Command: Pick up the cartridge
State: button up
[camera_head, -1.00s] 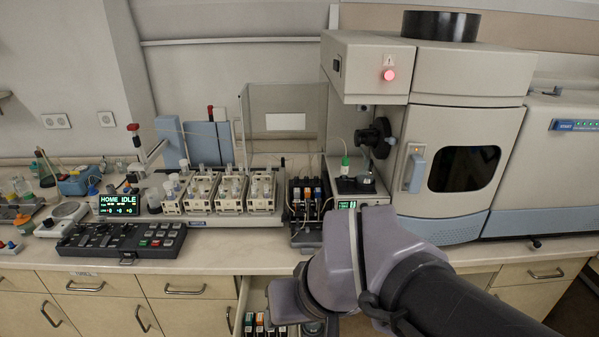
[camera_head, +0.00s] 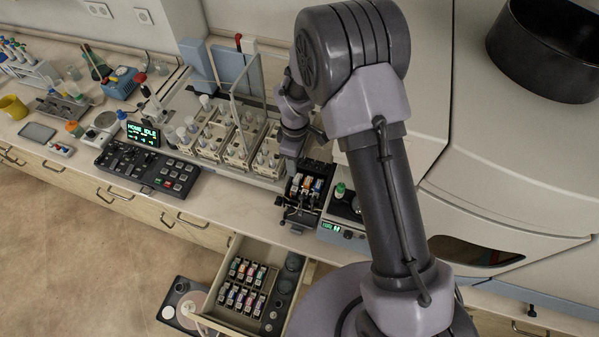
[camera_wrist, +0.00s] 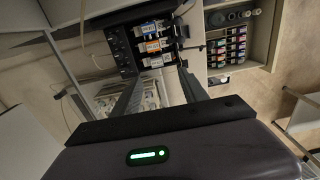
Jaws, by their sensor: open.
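Several cartridges with coloured labels sit in a black holder (camera_head: 291,213) on the counter; one orange-labelled cartridge (camera_wrist: 153,46) shows in the wrist view, between a blue-labelled one (camera_wrist: 150,28) and a white-labelled one (camera_wrist: 155,61). More cartridges (camera_head: 237,298) stand in rows in the open drawer (camera_head: 223,257) below; they also show in the wrist view (camera_wrist: 236,42). Which one the task means, I cannot tell. My gripper (camera_wrist: 162,80) is open and empty, its fingers pointing toward the black holder and apart from the cartridges. In the head view my arm mostly hides it.
A control box with keypad (camera_head: 147,170) is farther left. A small device with a green display (camera_head: 343,230) is right of the holder. The large spectrometer (camera_head: 520,150) fills the right side.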

aim_at(297, 183)
jog(key=f, duration=0.3)
jog(key=f+p, duration=0.1)
jog(key=f, duration=0.3)
jog(key=w+f+p, duration=0.1)
jog(key=f, duration=0.2)
jog(key=shift+a+f, duration=0.15)
jog(key=shift+f, duration=0.2)
jog(key=shift+r, duration=0.1)
jog(key=shift+c, duration=0.9)
grip_shut()
